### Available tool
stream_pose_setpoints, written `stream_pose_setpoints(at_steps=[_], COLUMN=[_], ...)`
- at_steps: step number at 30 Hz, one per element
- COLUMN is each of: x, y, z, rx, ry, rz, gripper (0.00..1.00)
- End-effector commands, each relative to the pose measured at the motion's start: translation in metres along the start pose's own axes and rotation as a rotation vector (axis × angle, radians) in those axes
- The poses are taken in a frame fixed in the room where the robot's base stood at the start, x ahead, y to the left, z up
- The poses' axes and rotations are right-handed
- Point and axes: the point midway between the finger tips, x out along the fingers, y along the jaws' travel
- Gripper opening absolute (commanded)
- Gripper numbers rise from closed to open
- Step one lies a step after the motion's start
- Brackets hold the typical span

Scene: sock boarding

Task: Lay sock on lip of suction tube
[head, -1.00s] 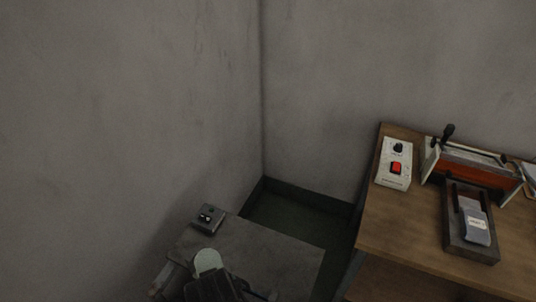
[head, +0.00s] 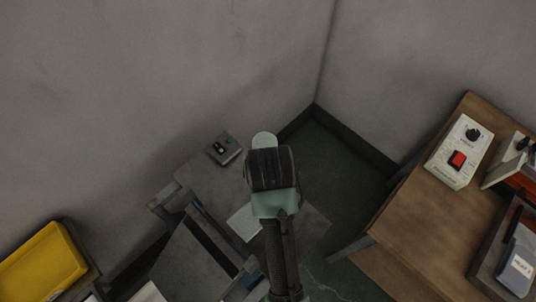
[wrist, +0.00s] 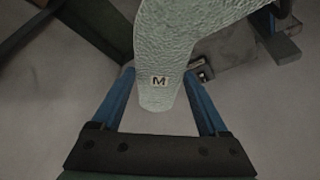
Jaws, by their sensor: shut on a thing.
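My gripper is shut on the sock, near the labelled end. In the head view my dark and pale green arm reaches over the grey table, hiding the fingers. A pale patch beside the arm may be part of the sock; I cannot tell. I cannot make out the suction tube or its lip in either view.
A small grey control box (head: 224,149) sits on the grey table (head: 203,175) by the wall. A yellow tray (head: 42,265) is at lower left. A wooden bench (head: 425,215) at right bears a white switch box (head: 455,152) with a red switch. Dark floor lies between them.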

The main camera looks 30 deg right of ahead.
Motion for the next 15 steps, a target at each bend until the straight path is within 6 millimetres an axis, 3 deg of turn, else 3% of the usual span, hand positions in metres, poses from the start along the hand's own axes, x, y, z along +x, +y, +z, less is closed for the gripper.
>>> stream_pose_setpoints(at_steps=[9,15], x=[0.079,0.107], y=[0.000,0.000], z=[0.034,0.045], rx=[-0.001,0.000], ry=[-0.006,-0.002], rz=[0.000,0.000], gripper=[0.24,0.24])
